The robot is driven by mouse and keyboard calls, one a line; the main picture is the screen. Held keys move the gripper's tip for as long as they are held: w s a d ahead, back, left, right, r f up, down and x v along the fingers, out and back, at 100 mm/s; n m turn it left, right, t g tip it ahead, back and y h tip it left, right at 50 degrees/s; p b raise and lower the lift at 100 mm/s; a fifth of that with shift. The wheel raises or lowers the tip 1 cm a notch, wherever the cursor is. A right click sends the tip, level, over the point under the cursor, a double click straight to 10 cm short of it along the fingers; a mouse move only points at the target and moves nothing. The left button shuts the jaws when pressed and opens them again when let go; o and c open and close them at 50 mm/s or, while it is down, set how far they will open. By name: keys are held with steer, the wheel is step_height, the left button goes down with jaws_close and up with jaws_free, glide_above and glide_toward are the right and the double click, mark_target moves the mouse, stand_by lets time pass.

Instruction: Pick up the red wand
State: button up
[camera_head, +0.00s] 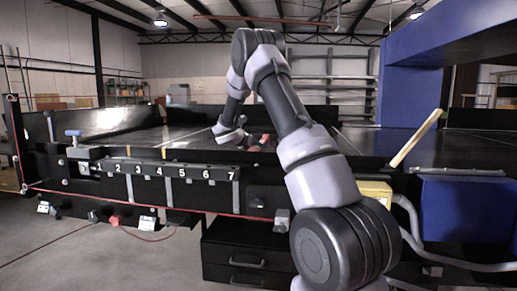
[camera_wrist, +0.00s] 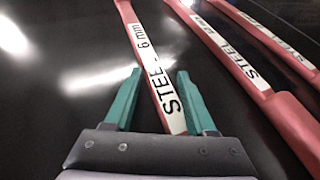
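A red wand (camera_wrist: 148,55) with a white label reading "6 mm STEEL" lies on a black surface in the wrist view. It runs from the top of the picture down between the two green fingers of my gripper (camera_wrist: 158,76). The fingers are apart, with a gap to the wand on the left and a smaller one on the right. I cannot tell how far the fingertips are above the surface. The wand's lower end is hidden behind my gripper. In the head view my gripper (camera_head: 236,137) is low over the conveyor, beside small red shapes (camera_head: 264,140).
More red steel-labelled wands (camera_wrist: 236,62) lie close on the right in the wrist view; the left side is bare. In the head view the black conveyor (camera_head: 185,134) has a numbered front strip (camera_head: 150,168). A blue housing (camera_head: 408,95) and a slanted wooden piece (camera_head: 417,138) stand right.

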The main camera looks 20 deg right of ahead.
jaws_close()
